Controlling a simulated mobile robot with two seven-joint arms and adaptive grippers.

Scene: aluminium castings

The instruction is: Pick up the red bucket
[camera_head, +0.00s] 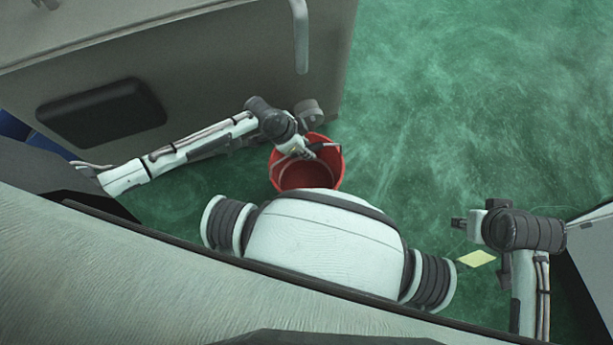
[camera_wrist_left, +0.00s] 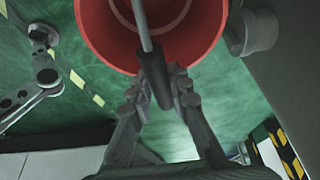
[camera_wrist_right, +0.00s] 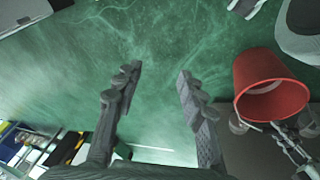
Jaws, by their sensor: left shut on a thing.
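The red bucket (camera_head: 331,168) is near the grey machine's corner, beyond my body in the head view. It appears upright, with its open top facing the head camera. In the left wrist view the bucket (camera_wrist_left: 92,42) fills the top, and its handle (camera_wrist_left: 146,30) runs down between my left fingers. My left gripper (camera_head: 312,152) is shut on the dark grip of that handle, as the left wrist view (camera_wrist_left: 160,88) shows. My right gripper (camera_head: 458,223) is at the right, apart from the bucket. The right wrist view (camera_wrist_right: 158,75) shows its fingers apart and empty. The bucket (camera_wrist_right: 268,88) shows at the right there.
A large grey machine (camera_head: 230,60) with a black panel (camera_head: 102,112) stands behind my left arm, close to the bucket. A pale yellow floor marking (camera_head: 477,259) lies below my right gripper. The green floor (camera_head: 470,100) at upper right is clear.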

